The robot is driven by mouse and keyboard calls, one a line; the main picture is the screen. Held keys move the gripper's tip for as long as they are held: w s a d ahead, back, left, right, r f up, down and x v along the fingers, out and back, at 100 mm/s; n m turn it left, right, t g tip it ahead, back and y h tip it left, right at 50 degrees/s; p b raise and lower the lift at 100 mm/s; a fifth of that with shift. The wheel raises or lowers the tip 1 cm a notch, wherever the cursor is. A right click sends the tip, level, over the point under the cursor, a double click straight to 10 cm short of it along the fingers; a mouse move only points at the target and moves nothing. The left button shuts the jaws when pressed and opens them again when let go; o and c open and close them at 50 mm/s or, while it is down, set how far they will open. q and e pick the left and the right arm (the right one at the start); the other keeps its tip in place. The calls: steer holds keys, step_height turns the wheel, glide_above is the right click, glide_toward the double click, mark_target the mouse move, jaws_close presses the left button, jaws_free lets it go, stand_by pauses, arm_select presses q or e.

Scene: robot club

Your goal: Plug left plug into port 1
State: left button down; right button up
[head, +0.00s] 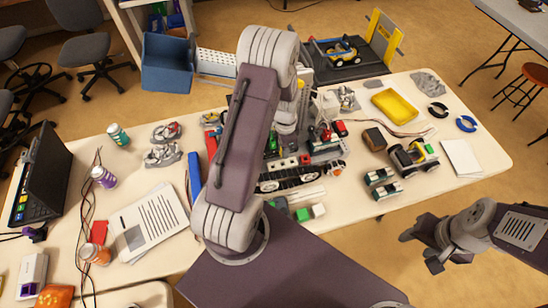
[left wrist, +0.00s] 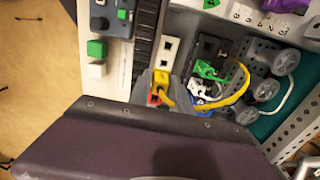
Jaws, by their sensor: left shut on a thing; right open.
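My left gripper (left wrist: 158,88) shows in the left wrist view, shut on a small yellow and red plug (left wrist: 160,78) with a yellow cable. The plug is at the lower end of a white block with dark square openings (left wrist: 168,50); I cannot tell whether it touches it. A black block (left wrist: 208,48) beside it has a green plug (left wrist: 211,70) and a white plug (left wrist: 200,87) at its lower end. Port numbers are not readable there. In the head view my left arm hides much of this area. My right gripper (head: 435,257) is open and empty, off the table's front edge.
A numbered white panel (left wrist: 255,17) and grey wheels (left wrist: 287,62) lie close by in the left wrist view. The head view shows a laptop (head: 40,175), printed paper (head: 150,222), a yellow tray (head: 394,105) and a toy vehicle (head: 410,158) on the crowded table.

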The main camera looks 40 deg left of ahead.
arm_select(q)
steer(key=s+d+r+n+b, duration=0.1)
steer(key=d+r+n+b, duration=0.2)
steer(key=d+n+b, duration=0.45)
steer(key=w+a+r+m+p, duration=0.3)
steer(key=a+m+p, duration=0.2)
steer(key=a+m, duration=0.35)
steer(key=s+a+f+n+b, duration=0.1)
steer(key=a+f, duration=0.5)
steer(key=a, duration=0.3)
steer(key=shift+f, duration=0.1)
step_height(320, 180, down, 4)
steer(key=b, duration=0.3)
steer(key=shift+b, duration=0.4)
steer(key=shift+a, duration=0.1)
